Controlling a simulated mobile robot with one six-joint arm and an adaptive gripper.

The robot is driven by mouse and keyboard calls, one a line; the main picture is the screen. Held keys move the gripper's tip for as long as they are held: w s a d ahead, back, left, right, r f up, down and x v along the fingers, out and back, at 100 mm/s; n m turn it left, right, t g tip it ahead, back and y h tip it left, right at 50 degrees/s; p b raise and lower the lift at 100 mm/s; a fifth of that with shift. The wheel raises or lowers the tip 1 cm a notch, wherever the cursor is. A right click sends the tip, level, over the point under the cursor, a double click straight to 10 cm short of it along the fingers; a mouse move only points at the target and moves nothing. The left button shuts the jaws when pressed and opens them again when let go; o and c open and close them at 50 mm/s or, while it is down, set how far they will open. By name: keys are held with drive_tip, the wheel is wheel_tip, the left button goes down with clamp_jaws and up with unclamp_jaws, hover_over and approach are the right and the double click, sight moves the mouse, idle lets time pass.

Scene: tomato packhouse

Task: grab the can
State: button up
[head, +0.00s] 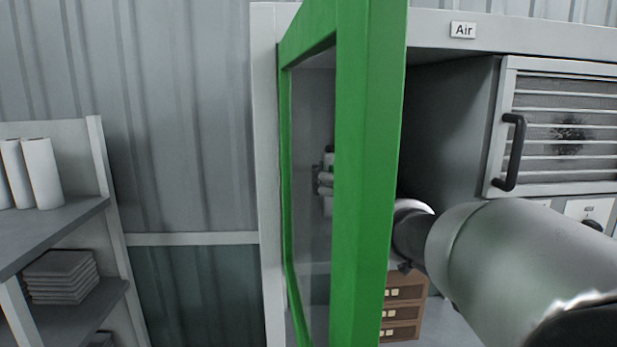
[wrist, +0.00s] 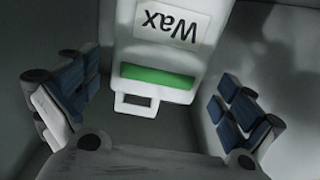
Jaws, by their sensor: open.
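The can is a white container (wrist: 157,52) with a "Wax" label, which appears upside down in the wrist view. It has a green band and a small handle loop at the end nearest my gripper. My gripper (wrist: 153,98) is open, with blue-padded fingers on the left and right. The handle loop lies between the fingers, and I see no finger touching it. In the head view my gripper (head: 327,181) shows dimly through the glass of a green-framed door. The can cannot be made out in the head view.
The green-framed glass door (head: 365,160) stands open and hides part of my arm. Grey walls surround the can closely in the wrist view. A louvred panel with a black handle (head: 514,152) is at right. A shelf (head: 60,232) with white rolls stands at left; brown drawers (head: 403,312) are below.

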drive_tip(key=w+p, duration=0.1)
drive_tip(key=w, duration=0.4)
drive_tip(key=shift+d+f+p, duration=0.1)
drive_tip(key=shift+p, duration=0.3)
drive_tip(key=shift+c, duration=0.5)
drive_tip(key=shift+w, duration=0.1)
drive_tip(key=c, duration=1.7)
drive_tip(key=shift+r, duration=0.25)
drive_tip(key=shift+c, duration=0.2)
